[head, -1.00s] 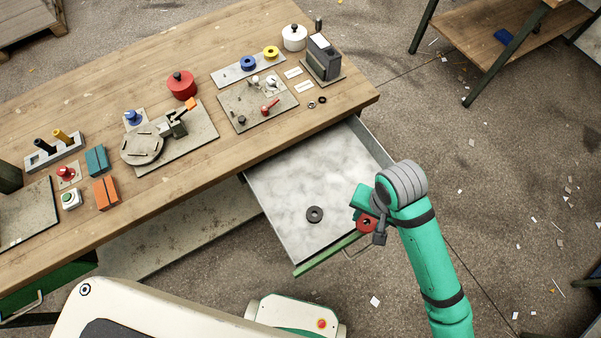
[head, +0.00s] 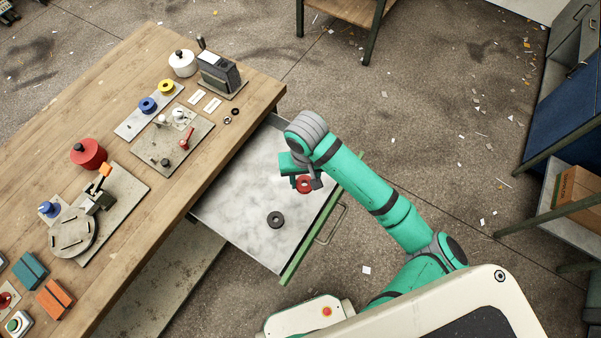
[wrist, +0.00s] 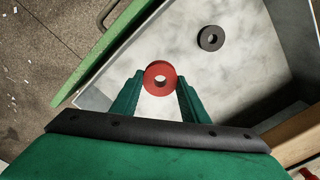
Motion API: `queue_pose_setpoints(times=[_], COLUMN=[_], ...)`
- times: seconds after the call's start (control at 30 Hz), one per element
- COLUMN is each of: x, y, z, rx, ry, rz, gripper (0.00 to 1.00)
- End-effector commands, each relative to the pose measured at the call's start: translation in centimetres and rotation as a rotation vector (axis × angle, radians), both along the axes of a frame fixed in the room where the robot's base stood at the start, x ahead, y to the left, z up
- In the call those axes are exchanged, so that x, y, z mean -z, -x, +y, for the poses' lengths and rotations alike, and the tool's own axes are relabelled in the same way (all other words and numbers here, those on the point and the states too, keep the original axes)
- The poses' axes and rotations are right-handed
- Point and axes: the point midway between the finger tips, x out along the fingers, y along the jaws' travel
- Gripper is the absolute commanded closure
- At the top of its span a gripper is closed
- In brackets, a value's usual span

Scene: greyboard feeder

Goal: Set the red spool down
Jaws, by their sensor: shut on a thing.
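The red spool (wrist: 154,69) is a short ring with a hole in its middle. My gripper (wrist: 156,88) is shut on it, with a green finger on each side in the wrist view. In the head view the red spool (head: 305,187) shows under my gripper (head: 302,179), over the right part of the open drawer (head: 235,225). The wrist view shows the pale drawer floor (wrist: 200,85) beneath the spool; I cannot tell the exact gap.
A dark grey ring (head: 275,220) lies on the drawer floor. The drawer's green front edge (head: 310,235) has a handle. The workbench (head: 190,140) carries a blue spool (head: 148,105), a yellow spool (head: 166,87) and fixtures. Much of the drawer floor is bare.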

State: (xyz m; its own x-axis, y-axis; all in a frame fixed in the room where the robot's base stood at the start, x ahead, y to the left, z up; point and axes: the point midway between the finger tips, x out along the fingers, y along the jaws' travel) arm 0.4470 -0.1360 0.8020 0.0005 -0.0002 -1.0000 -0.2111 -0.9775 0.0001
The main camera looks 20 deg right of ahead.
Motion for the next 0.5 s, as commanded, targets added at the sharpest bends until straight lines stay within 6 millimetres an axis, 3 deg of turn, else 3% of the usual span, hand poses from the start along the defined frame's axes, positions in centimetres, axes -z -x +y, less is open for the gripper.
queue_pose_setpoints(times=[0.23,0.5], x=[3.7,6.0], y=[-3.9,-5.8], z=[-1.2,-1.7], rx=[-0.001,-0.003], ry=[0.003,0.0], rz=[0.003,0.001], gripper=[0.8,0.8])
